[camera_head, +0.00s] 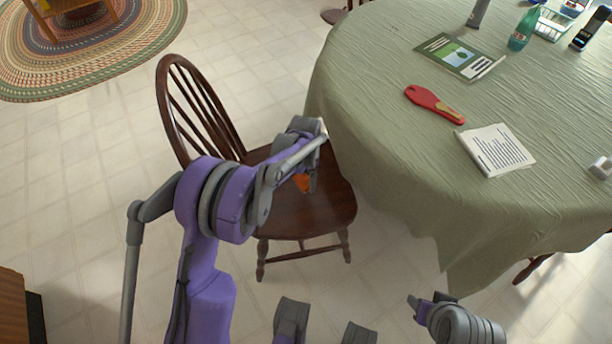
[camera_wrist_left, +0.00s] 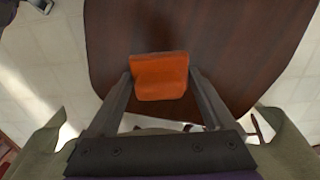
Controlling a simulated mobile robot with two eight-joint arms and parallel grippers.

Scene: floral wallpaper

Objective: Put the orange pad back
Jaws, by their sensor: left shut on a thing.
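The orange pad (camera_wrist_left: 160,76) is between the two fingers of my left gripper (camera_wrist_left: 160,90) in the left wrist view. The gripper is shut on it. In the head view only a small part of the orange pad (camera_head: 302,182) shows beneath my left gripper (camera_head: 308,178); the rest is hidden by the wrist. The pad is over the dark wooden seat of the chair (camera_head: 312,212); I cannot tell whether it touches the seat. My right arm's end (camera_head: 432,306) shows at the lower right of the head view, and its jaw state is unclear.
A round table with a green cloth (camera_head: 400,150) stands right of the chair. The tiled floor (camera_head: 110,130) left of the chair is clear.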

